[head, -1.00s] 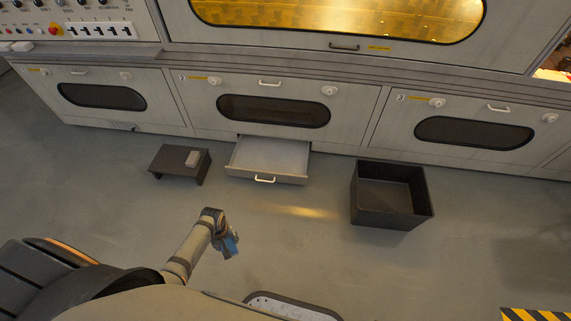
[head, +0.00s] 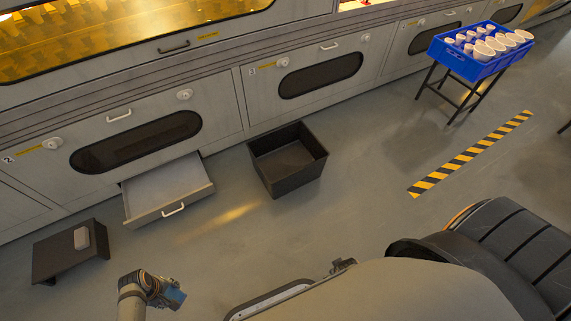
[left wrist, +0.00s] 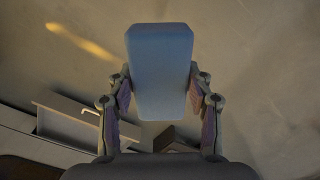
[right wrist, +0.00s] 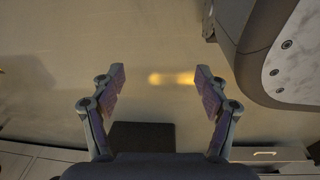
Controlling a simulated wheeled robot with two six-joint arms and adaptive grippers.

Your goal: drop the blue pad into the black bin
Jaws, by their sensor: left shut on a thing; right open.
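The blue pad (head: 173,298) is in my left gripper (head: 162,291), low in the head view. In the left wrist view the pad (left wrist: 160,65) fills the space between the fingers of the left gripper (left wrist: 160,95), which is shut on it. The black bin (head: 297,183) stands open on the floor, up and to the right of the left gripper, clearly apart from it. It looks empty. My right gripper (right wrist: 160,85) is open, with nothing between its fingers; a dark shape, likely the bin (right wrist: 140,138), shows beyond them.
An open drawer (head: 160,190) juts from the cabinet left of the bin. A low dark stool (head: 55,257) carries a small grey block (head: 81,238). A blue crate (head: 455,62) of white cups stands on a rack at upper right, behind striped floor tape (head: 470,155). Floor around the bin is clear.

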